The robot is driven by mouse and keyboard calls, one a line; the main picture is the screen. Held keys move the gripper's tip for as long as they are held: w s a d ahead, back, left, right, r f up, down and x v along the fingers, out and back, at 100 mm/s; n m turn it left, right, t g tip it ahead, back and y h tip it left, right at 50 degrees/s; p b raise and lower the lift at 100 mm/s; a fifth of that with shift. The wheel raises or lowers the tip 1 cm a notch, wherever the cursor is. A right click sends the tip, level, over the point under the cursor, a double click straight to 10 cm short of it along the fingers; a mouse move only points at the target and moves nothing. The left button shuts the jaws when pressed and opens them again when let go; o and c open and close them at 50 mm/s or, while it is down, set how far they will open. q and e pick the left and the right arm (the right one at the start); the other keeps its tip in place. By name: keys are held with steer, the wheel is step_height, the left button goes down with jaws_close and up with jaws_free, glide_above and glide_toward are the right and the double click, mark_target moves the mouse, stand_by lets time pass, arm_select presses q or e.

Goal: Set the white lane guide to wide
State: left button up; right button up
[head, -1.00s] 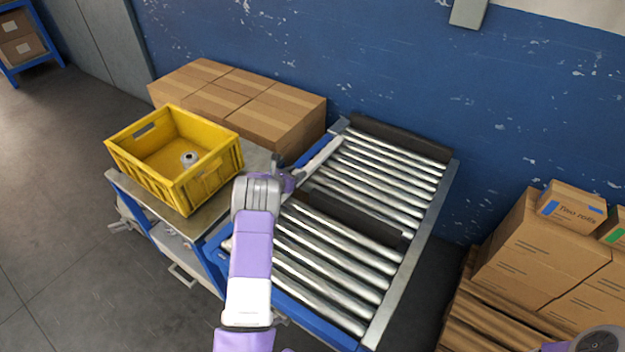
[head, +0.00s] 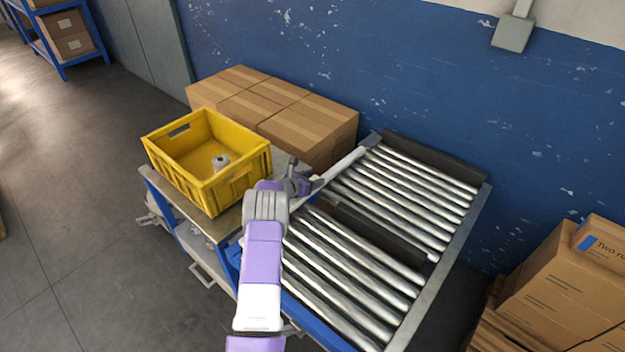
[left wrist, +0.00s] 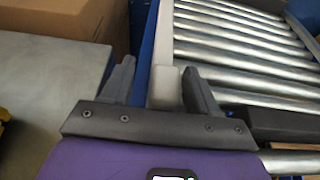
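The white lane guide (head: 346,166) is a pale bar along the left side of the roller conveyor, slanting up toward the back. It also shows in the left wrist view (left wrist: 165,50), where its near end lies between my fingers. My left gripper (head: 312,184) is at the near end of the guide. In the left wrist view the left gripper (left wrist: 158,80) is open, one finger on each side of the bar. A gap shows between the left finger and the bar; the right finger is close to it, and contact is unclear. My right gripper is not in view.
The roller conveyor (head: 400,195) has a dark crossbar (head: 365,235) across its middle. A yellow crate (head: 205,165) holding a small roll (head: 220,161) stands on a metal table left of it. Brown cartons (head: 290,110) lie behind. More boxes (head: 570,285) are stacked at right.

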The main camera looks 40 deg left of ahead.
arm_select(q)
steer(key=p+v, duration=0.2)
steer(key=v, duration=0.4)
steer(key=shift+s+r, duration=0.25)
steer(key=shift+s, duration=0.5)
steer(key=shift+r, duration=0.15)
